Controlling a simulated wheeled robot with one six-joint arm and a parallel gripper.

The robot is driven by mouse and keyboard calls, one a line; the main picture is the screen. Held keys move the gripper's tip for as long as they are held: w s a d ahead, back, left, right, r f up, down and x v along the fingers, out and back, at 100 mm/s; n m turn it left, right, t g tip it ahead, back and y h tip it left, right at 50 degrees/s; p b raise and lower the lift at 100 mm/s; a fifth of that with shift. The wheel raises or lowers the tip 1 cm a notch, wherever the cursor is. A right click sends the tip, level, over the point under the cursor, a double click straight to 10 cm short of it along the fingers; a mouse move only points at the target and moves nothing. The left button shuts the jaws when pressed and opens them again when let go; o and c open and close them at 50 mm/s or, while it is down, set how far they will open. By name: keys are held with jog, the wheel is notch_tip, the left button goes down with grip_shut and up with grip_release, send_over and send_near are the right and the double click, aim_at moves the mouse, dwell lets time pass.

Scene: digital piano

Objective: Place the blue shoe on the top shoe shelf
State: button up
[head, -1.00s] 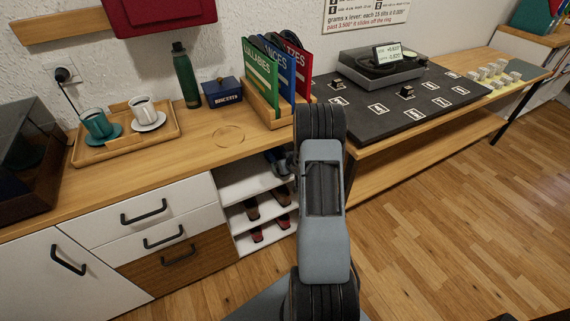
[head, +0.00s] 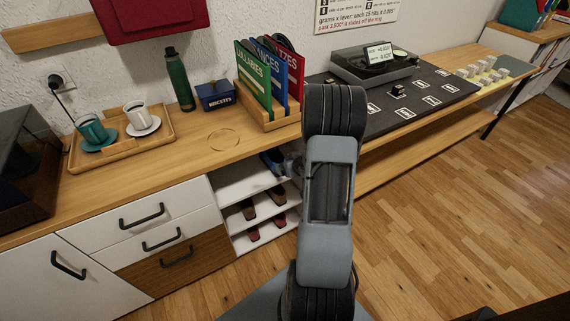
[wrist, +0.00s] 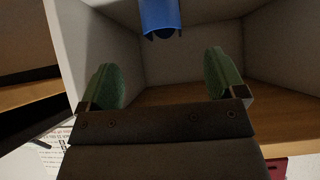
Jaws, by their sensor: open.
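The blue shoe (head: 271,161) lies on the top shelf of the white shoe rack (head: 240,186), partly hidden by my arm and wrist in the head view. The wrist view shows one end of the blue shoe (wrist: 160,18) at the top edge, inside a pale compartment. My gripper (wrist: 162,82) is open, with its two green fingers wide apart and nothing between them. The shoe is beyond the fingertips and apart from them. In the head view my gripper's fingers are hidden behind my arm.
The counter above holds a book rack (head: 270,118), a blue box (head: 215,95), a green bottle (head: 180,80) and a tray (head: 76,160) with two cups. A black board (head: 430,100) lies to the right.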

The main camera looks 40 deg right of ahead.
jog(key=s+a+r+g+h, duration=0.2)
jog(key=s+a+r+g, duration=0.15)
jog(key=a+r, duration=0.85)
jog(key=s+a+r+g+y, duration=0.1)
jog(key=s+a+r, duration=0.2)
jog(key=s+a, duration=0.3)
jog(key=s+a+r+n+g+y, duration=0.1)
jog(key=s+a+r+g+y, duration=0.1)
jog(key=s+a, duration=0.4)
jog(key=shift+a+r, duration=0.65)
jog(key=shift+r, duration=0.1)
jog(key=shift+r+g, duration=0.1)
jog(key=shift+g, duration=0.15)
